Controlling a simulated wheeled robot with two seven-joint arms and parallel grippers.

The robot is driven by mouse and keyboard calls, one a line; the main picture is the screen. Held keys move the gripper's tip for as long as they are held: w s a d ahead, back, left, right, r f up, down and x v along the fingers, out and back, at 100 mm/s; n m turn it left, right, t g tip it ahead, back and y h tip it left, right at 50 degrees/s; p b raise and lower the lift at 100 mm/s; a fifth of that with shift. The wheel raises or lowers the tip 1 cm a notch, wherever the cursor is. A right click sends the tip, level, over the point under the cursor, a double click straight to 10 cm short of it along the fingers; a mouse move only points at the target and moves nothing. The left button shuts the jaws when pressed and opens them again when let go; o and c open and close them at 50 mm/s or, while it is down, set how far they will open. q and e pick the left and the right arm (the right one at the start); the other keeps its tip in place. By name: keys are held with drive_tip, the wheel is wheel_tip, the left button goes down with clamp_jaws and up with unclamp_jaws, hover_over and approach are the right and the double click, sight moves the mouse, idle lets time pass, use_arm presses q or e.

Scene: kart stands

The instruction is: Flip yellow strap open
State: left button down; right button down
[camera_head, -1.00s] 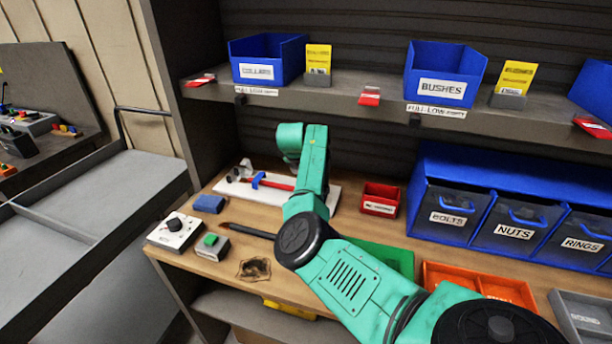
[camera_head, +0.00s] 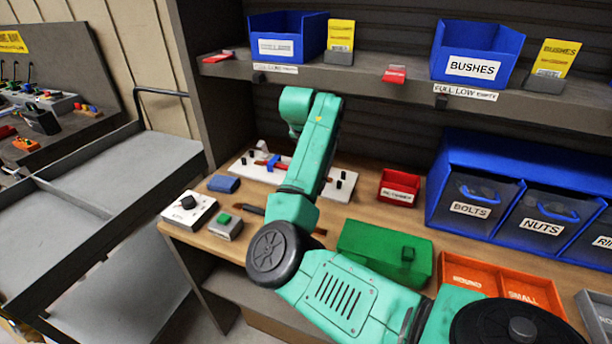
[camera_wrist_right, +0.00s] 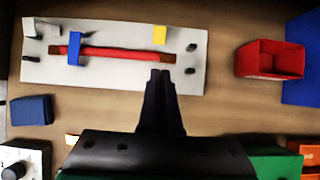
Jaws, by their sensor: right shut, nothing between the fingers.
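The white board (camera_wrist_right: 110,78) lies on the bench and bears a long red bar (camera_wrist_right: 115,52); it also shows in the head view (camera_head: 340,190), partly behind my right arm. A blue strap (camera_wrist_right: 74,48) crosses the bar near its left end. The yellow strap (camera_wrist_right: 159,34) is near the right end, on the far side of the bar, and does not cross it. It is hidden in the head view. My right gripper (camera_wrist_right: 162,74) is shut and empty, its tips over the board's near edge, apart from the yellow strap. My left gripper is not in view.
A red bin (camera_wrist_right: 268,58) stands right of the board, with blue drawers (camera_head: 478,205) beyond. A blue block (camera_head: 223,184), a knob box (camera_head: 188,208) and a green-button box (camera_head: 226,227) lie left. A green case (camera_head: 385,250) is near my arm. A shelf (camera_head: 380,82) overhangs the bench.

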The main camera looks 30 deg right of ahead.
drive_tip(key=s+a+b, duration=0.3)
drive_tip(key=s+a, duration=0.1)
drive_tip(key=a, duration=0.2)
drive_tip(key=shift+s+a, duration=0.35)
drive_tip(key=shift+a, duration=0.05)
